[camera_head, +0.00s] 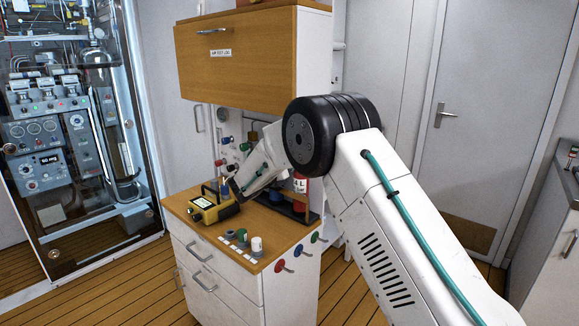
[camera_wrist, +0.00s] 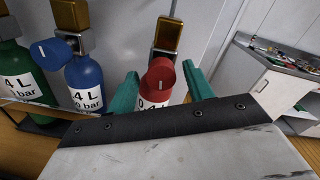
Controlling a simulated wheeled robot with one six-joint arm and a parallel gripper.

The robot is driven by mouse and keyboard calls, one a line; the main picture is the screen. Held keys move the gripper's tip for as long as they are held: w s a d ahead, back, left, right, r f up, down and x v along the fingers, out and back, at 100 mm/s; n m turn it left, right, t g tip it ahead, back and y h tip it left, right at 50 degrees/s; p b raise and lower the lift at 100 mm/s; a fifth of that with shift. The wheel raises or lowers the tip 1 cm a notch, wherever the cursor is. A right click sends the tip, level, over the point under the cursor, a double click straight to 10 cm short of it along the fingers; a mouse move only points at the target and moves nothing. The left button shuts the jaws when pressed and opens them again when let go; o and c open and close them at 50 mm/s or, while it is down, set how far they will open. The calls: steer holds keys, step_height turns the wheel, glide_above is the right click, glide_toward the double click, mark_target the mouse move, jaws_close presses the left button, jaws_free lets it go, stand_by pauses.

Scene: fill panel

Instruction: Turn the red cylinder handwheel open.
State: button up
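The red cylinder (camera_wrist: 153,97) stands upright in the wrist view, with a white label reading "4 L" and "bar". Its red handwheel (camera_wrist: 159,75) has a pale mark on it and sits in front of a brass valve block (camera_wrist: 168,34). My gripper (camera_wrist: 160,69) is open, its two teal fingers on either side of the red handwheel, with a gap visible on each side. The lower part of the cylinder is hidden behind my gripper. In the head view the red cylinder (camera_head: 299,184) shows beside my arm, and my fingertips cannot be made out.
A blue cylinder (camera_wrist: 86,80) with a blue handwheel (camera_wrist: 57,49) and a green cylinder (camera_wrist: 20,65) stand to the left. A yellow device (camera_head: 213,207) and small knobs (camera_head: 240,242) lie on the wooden-topped cabinet (camera_head: 276,236). A wooden wall cupboard (camera_head: 238,65) hangs above.

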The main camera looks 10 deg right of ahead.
steer(key=v, duration=0.7)
steer(key=shift+s+a, duration=0.3)
